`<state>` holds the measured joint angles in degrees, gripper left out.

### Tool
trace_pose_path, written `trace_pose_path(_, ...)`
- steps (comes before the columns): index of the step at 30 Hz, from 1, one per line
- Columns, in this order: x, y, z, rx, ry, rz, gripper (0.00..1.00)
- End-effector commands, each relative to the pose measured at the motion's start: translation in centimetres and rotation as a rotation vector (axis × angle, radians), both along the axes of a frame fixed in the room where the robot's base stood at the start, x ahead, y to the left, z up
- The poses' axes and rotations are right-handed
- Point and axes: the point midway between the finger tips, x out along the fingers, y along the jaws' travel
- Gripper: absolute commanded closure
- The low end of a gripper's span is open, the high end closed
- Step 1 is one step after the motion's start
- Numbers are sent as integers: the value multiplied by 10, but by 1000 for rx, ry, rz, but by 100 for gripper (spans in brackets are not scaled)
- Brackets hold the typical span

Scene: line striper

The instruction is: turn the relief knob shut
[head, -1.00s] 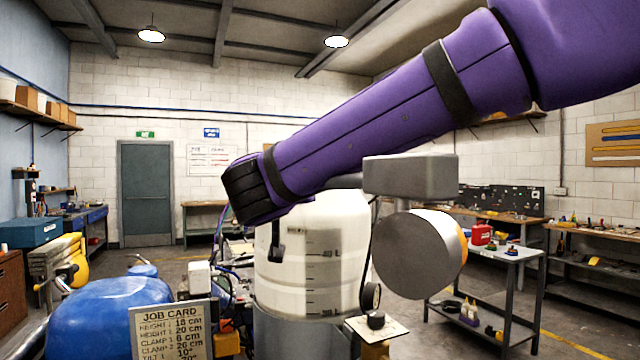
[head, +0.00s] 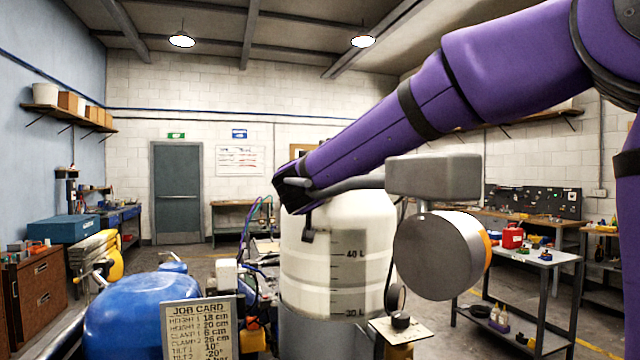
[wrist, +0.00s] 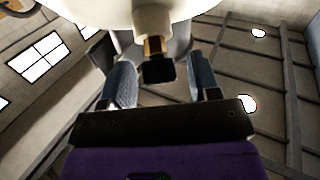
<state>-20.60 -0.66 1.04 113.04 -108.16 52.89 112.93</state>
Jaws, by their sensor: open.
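In the wrist view a black knob (wrist: 159,70) on a short brass stem sticks out of a cream fitting on a pale body. I take it for the relief knob. My gripper (wrist: 161,74) is open, with one blue-grey finger to each side of the knob and a visible gap on both sides. Whether the knob lies fully between the fingertips in depth is unclear. In the head view my purple arm reaches across to the left face of the cream tank (head: 350,275), and my gripper's fingers are mostly hidden there.
A blue tank (head: 135,315) and a job card (head: 202,327) stand at left front. A small work table (head: 540,258) stands at right.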

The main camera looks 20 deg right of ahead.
Motion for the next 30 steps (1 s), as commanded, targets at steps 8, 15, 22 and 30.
trace_pose_path(8, 2, -1, 0, 0, 1, 0, 44)
trace_pose_path(15, 2, -1, 0, 0, 1, 0, 90)
trace_pose_path(22, 2, -1, 0, -5, 4, 7, 92)
trace_pose_path(30, 2, -2, 0, -67, 48, 73, 92)
